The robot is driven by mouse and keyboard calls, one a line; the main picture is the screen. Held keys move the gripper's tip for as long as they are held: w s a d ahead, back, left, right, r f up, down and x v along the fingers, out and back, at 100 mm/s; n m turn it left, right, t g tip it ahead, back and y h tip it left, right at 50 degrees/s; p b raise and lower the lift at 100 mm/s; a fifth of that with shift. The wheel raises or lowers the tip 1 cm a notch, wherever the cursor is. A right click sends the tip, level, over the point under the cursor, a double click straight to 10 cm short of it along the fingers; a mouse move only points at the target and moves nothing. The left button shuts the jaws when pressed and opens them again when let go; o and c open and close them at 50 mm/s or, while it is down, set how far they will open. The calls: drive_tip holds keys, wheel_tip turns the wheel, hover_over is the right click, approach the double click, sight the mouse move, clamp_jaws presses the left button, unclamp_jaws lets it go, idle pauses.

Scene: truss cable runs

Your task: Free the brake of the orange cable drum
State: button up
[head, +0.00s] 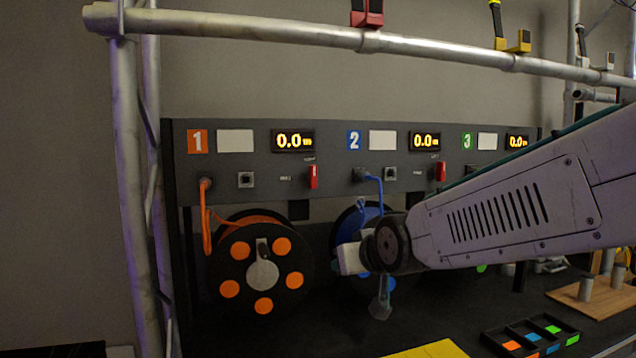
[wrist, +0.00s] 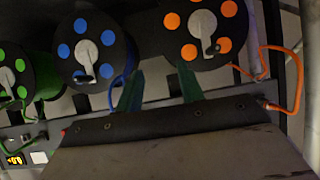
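The orange cable drum (head: 231,289) is at the left under panel section 1 in the head view. It has a black flange, orange discs, a grey hub and a small crank (head: 263,248). It also shows upper right in the wrist view (wrist: 177,43), upside down. A red lever (head: 313,177) stands upright on the panel above and right of the drum; I cannot read its label. My gripper (wrist: 160,90) shows two teal fingers spread apart, with nothing between them. In the head view it hangs in front of the blue drum (head: 347,222), right of the orange drum.
The dark panel (head: 260,165) carries three numbered sections, displays reading 0.0, and more red levers (head: 440,171). An orange cable (head: 207,235) loops down at the left. A truss tube (head: 250,27) crosses above. A compartment tray (head: 490,340) and wooden board (head: 600,303) lie at right.

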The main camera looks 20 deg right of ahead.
sight(314, 180)
drive_tip(key=w+r+t, duration=0.3)
drive_tip(key=w+r, duration=0.1)
drive_tip(key=w, duration=0.2)
drive_tip(key=w+a+r+t, duration=0.1)
drive_tip(key=w+r+t, duration=0.3)
drive_tip(key=w, duration=0.3)
drive_tip(key=w+r+t, duration=0.3)
drive_tip(key=w+r, duration=0.2)
drive_tip(key=w, duration=0.2)
drive_tip(key=shift+w+a, duration=0.1)
drive_tip(key=shift+a, duration=0.05)
clamp_jaws()
